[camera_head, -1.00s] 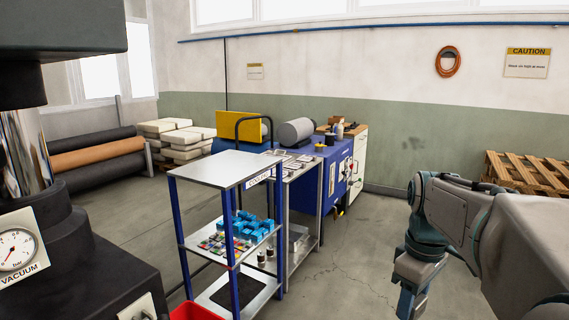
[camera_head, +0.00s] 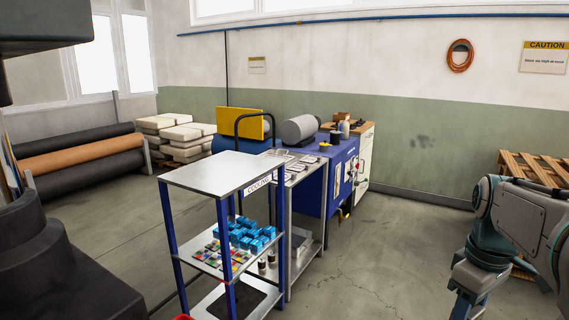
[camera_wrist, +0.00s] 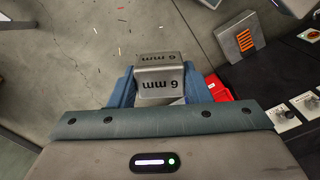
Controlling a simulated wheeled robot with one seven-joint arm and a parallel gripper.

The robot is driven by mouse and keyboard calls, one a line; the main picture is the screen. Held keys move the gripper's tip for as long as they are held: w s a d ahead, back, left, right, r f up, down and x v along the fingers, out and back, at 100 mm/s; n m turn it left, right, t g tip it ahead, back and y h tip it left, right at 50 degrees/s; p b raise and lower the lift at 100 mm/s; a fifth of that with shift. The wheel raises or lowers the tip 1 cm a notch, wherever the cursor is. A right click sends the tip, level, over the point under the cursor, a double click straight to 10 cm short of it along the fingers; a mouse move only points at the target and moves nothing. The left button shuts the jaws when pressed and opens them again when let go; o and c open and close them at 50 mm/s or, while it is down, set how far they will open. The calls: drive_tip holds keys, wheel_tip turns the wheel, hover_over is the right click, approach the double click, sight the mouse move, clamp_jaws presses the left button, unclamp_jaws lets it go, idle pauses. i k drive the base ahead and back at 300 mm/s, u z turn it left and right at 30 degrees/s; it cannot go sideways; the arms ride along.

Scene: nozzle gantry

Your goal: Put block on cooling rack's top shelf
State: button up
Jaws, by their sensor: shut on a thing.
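The block is a grey metal piece marked "6 mm" (camera_wrist: 160,70), seen in the wrist view between the blue fingers of my gripper (camera_wrist: 161,88). My gripper is shut on it and holds it above the floor. In the head view my arm is at the right edge; the fingertips and the block are out of that picture. The cooling rack (camera_head: 283,215) stands left of centre, with blue posts and a "COOLING" label. Its top shelf (camera_head: 215,172) is bare grey metal. Its middle shelf bears blue blocks (camera_head: 250,234) and small coloured pieces.
A blue machine (camera_head: 318,190) and a narrow metal table (camera_head: 300,172) stand right behind the rack. Fabric rolls (camera_head: 85,153) lie at the left. A wooden pallet (camera_head: 530,168) is at the right wall. Floor (camera_head: 390,240) between rack and arm is clear. A red bin (camera_wrist: 217,88) shows in the wrist view.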

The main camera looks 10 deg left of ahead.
sight(234, 170)
drive_tip(key=z, duration=0.05)
drive_tip(key=i, duration=3.45)
drive_tip(key=u, duration=2.7)
drive_tip(key=i, duration=0.55)
drive_tip(key=z, duration=0.05)
